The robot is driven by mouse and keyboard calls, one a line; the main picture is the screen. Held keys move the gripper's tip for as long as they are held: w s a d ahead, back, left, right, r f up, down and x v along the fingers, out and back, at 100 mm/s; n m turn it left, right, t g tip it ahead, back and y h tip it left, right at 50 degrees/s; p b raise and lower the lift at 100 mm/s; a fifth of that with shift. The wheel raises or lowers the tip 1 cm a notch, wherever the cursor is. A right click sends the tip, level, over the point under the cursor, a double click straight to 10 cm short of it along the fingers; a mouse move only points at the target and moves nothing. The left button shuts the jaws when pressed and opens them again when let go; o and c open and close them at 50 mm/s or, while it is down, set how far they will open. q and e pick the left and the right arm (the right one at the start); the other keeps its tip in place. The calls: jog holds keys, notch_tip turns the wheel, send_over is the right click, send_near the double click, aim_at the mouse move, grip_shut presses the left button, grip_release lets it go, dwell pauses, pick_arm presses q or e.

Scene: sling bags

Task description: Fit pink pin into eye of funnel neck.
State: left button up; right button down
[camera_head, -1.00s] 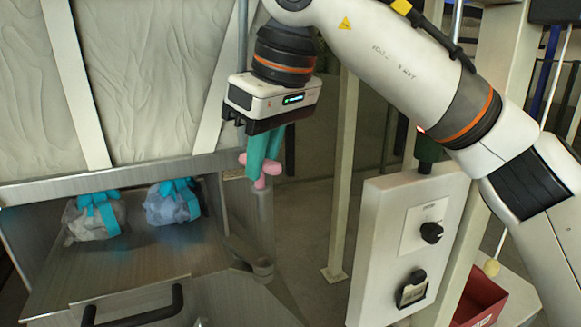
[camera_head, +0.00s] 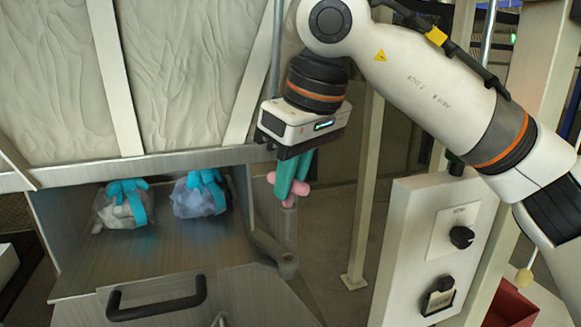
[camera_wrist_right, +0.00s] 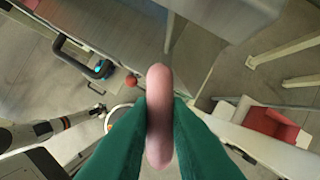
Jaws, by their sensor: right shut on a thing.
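The pink pin (camera_head: 289,200) is in my right gripper (camera_head: 292,178), whose green fingers are shut on it and point down. In the right wrist view the pin (camera_wrist_right: 159,115) shows between the green fingertips. In the head view a grey metal post (camera_head: 291,224) stands directly below or behind the pin, with a metal bracket (camera_head: 287,266) lower down. I cannot tell whether this is the funnel neck, and its eye is not clear. I cannot tell whether the pin touches the post. My left gripper is not in view.
Two bags with turquoise bands, one pale (camera_head: 113,212) and one bluish (camera_head: 192,199), lie in the metal bay at left. A black handle (camera_head: 157,305) is on the front flap. A white control box (camera_head: 425,245) stands at right.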

aim_at(291, 229)
jog(key=shift+f+b, duration=0.4)
jog(key=shift+f, duration=0.6)
jog(key=shift+p, duration=0.65)
dwell(0.9)
jog(key=shift+f+b, duration=2)
jog(key=shift+f, duration=1.05)
jog(key=c, duration=1.3)
grip_release()
jog(key=b+v, duration=0.1)
jog(key=v, duration=1.1)
jog(key=shift+s, duration=0.1)
